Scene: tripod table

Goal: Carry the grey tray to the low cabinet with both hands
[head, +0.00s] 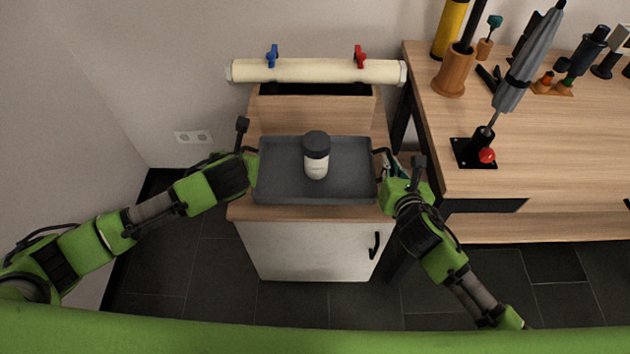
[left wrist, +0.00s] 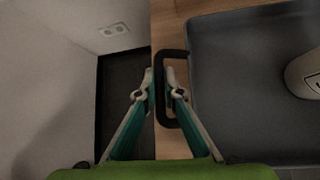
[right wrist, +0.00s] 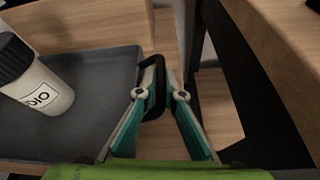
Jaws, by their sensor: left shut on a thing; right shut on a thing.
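The grey tray (head: 285,185) is over the top of the low cabinet (head: 310,245) in the head view; I cannot tell whether it rests on it or is just above. A white bottle with a black lid (head: 316,157) stands upright in the tray. My left gripper (left wrist: 162,90) is shut on the tray's left handle, a dark loop. My right gripper (right wrist: 160,88) is shut on the tray's right handle. In the head view the left fingers are mostly hidden by the wrist.
A wooden workbench (head: 560,140) with tools and a red-knobbed stand (head: 487,155) is close on the right. A wall with a socket (head: 194,137) is on the left.

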